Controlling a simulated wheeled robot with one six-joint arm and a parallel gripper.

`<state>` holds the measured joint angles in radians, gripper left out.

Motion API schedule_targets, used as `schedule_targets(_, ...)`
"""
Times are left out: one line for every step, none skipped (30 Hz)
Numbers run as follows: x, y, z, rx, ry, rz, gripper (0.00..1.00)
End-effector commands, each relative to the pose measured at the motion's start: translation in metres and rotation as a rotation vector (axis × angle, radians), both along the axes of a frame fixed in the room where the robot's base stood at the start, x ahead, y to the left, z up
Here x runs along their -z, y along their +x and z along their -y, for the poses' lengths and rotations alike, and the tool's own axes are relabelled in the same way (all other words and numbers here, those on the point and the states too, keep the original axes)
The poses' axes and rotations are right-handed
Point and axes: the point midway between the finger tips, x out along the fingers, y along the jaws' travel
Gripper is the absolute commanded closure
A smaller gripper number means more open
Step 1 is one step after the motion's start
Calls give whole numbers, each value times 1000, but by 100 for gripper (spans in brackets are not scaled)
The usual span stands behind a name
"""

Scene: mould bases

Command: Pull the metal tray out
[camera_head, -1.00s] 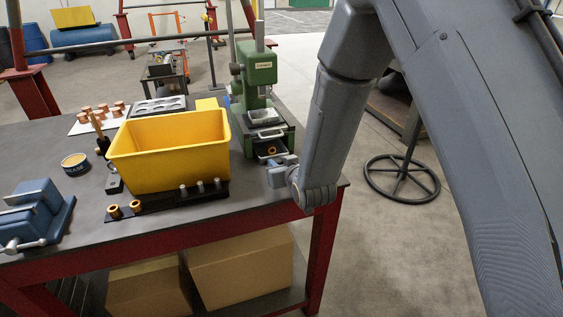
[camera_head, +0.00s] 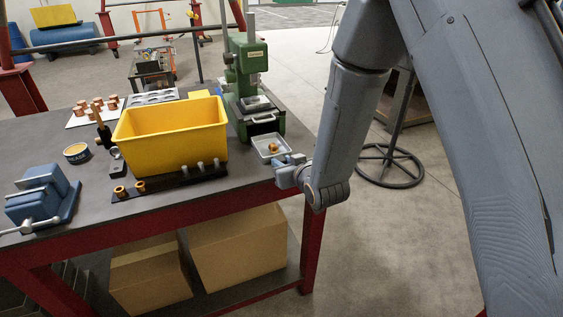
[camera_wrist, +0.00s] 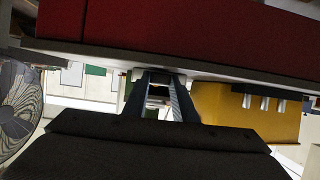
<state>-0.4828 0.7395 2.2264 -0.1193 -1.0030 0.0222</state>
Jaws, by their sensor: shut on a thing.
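The metal tray (camera_head: 259,143) is a shallow light-grey tray with a small copper-coloured ring (camera_head: 273,147) in it. It sticks out from the front of the green press (camera_head: 245,62), low down near the table's right edge. Its back end is close to the press base, and I cannot tell if it is still partly inside. My gripper (camera_head: 287,163) is at the tray's front side and shut on it, likely on its handle. In the wrist view my fingers (camera_wrist: 158,97) are close together, and the grasped part is dark and hard to make out.
A yellow bin (camera_head: 165,145) stands left of the tray, with a black holder of pegs and rings (camera_head: 168,185) before it. A blue vise (camera_head: 42,197) is at the far left. The floor beyond the table's right edge is clear up to a round-footed stand (camera_head: 388,167).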

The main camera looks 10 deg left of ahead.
Motion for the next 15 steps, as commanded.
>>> schedule_targets(-1,1,2,1,1,2,100)
schedule_targets(-1,1,3,2,1,2,100)
schedule_targets(-1,2,4,3,1,2,100)
schedule_targets(-1,2,5,4,1,1,100)
schedule_targets(-1,2,6,5,1,2,100)
schedule_targets(-1,3,7,7,2,1,100)
schedule_targets(-1,3,8,8,1,2,100)
schedule_targets(-1,3,8,8,1,2,100)
schedule_targets(-1,3,9,9,1,2,100)
schedule_targets(-1,3,9,10,1,2,100)
schedule_targets(-1,4,9,10,1,2,100)
schedule_targets(-1,4,9,10,1,2,100)
schedule_targets(-1,4,9,10,1,2,100)
schedule_targets(-1,4,10,10,1,2,100)
schedule_targets(-1,4,9,10,1,2,69)
